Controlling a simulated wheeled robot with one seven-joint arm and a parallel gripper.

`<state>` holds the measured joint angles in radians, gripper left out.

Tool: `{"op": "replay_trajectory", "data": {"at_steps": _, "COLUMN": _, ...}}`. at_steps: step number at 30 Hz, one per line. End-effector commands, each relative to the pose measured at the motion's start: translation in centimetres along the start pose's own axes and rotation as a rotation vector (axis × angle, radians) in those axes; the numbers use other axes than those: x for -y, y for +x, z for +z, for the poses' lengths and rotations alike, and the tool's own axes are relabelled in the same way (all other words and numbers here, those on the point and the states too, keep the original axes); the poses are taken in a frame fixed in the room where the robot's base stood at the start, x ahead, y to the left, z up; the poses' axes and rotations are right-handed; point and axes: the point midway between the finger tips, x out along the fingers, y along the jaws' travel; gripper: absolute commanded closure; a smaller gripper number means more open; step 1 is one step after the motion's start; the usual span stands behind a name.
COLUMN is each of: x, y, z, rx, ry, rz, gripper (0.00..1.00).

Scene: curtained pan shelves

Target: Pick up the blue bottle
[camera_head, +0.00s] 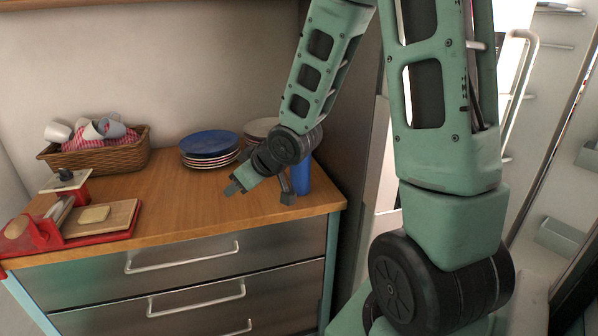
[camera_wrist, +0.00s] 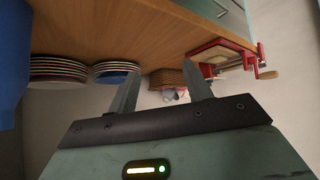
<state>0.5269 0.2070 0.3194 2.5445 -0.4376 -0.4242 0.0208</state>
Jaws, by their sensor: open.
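The blue bottle (camera_head: 301,177) stands on the wooden counter near its right end, partly hidden behind my gripper and arm. My gripper (camera_head: 260,190) is open and empty, low over the counter, just left of and in front of the bottle. In the wrist view, which looks upside down, the blue bottle (camera_wrist: 12,62) is at the far left edge, cut off by the frame. It lies outside the open fingers of my gripper (camera_wrist: 160,92), with nothing between them.
A stack of plates with a blue top (camera_head: 209,146) and a paler stack (camera_head: 262,127) stand behind. A wicker basket (camera_head: 98,154) with cups is at the back left. A red slicer with a board (camera_head: 105,219) is at the front left. The counter (camera_head: 190,210) is clear mid-front.

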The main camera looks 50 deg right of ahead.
Motion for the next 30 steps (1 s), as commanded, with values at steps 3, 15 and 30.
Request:
{"op": "replay_trajectory", "data": {"at_steps": 3, "x": -6.3, "y": 0.0, "z": 1.0, "rx": -0.135, "ry": 0.067, "rz": 0.066, "gripper": 0.5}}
{"op": "replay_trajectory", "data": {"at_steps": 15, "x": -20.5, "y": -7.2, "z": 5.6, "rx": -0.592, "ry": 0.204, "rz": 0.244, "gripper": 0.5}}
{"op": "replay_trajectory", "data": {"at_steps": 30, "x": -23.6, "y": -5.9, "z": 3.4, "rx": -0.684, "ry": 0.218, "rz": 0.272, "gripper": 0.5}}
